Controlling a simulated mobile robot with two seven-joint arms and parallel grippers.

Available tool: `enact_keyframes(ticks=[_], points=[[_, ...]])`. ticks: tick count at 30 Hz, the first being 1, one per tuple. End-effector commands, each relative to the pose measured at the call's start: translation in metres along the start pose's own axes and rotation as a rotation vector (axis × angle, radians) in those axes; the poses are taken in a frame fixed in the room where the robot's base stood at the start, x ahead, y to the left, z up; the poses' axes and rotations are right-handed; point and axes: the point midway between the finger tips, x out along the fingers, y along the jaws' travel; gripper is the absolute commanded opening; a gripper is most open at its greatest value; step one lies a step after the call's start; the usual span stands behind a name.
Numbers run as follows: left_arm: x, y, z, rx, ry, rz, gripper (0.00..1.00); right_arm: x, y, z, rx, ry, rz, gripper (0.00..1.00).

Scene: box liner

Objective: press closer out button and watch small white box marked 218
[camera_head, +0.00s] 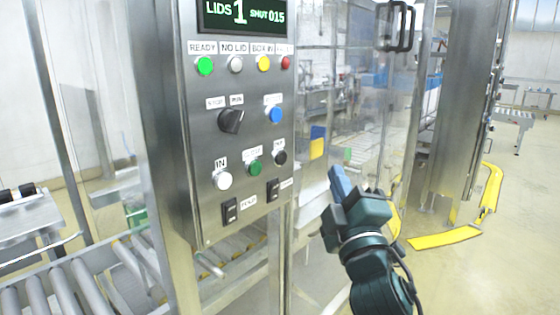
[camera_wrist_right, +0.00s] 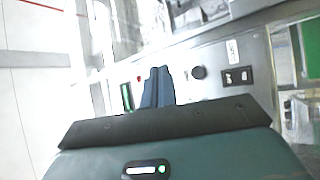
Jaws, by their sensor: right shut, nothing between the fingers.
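The steel control panel (camera_head: 225,140) stands left of centre in the head view. Its lower row has a white button (camera_head: 222,180) labelled IN, a green button (camera_head: 255,168) and a black button (camera_head: 280,157) whose small label is hard to read. My right gripper (camera_head: 338,180) is shut and empty, to the right of the panel and apart from these buttons in the picture. In the right wrist view its closed blue fingers (camera_wrist_right: 159,75) point toward the panel, with a dark round control (camera_wrist_right: 199,73) to their right. I see no white box marked 218. My left gripper is out of view.
The panel's display (camera_head: 243,14) reads LIDS 1, SHUT 015. Lamps, a black selector knob (camera_head: 231,121), a blue button (camera_head: 275,115) and black rocker switches (camera_head: 230,212) share the panel. A roller conveyor (camera_head: 90,285) runs at lower left. Clear guarding stands behind; yellow floor strips (camera_head: 444,238) lie right.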

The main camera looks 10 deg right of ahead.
Motion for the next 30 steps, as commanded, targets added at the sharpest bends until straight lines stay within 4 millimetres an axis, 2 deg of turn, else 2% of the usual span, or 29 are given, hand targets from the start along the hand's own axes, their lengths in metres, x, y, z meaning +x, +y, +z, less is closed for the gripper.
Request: enact_keyframes(ticks=[11, 22, 30], points=[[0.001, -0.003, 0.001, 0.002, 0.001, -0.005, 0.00, 0.003, -0.004, -0.002, 0.002, -0.001, -0.001, 0.00], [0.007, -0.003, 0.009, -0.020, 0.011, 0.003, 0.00, 0.036, -0.029, -0.026, 0.003, 0.000, 0.000, 0.00], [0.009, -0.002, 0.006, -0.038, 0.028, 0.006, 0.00, 0.056, -0.042, -0.041, 0.003, 0.000, -0.001, 0.00]])
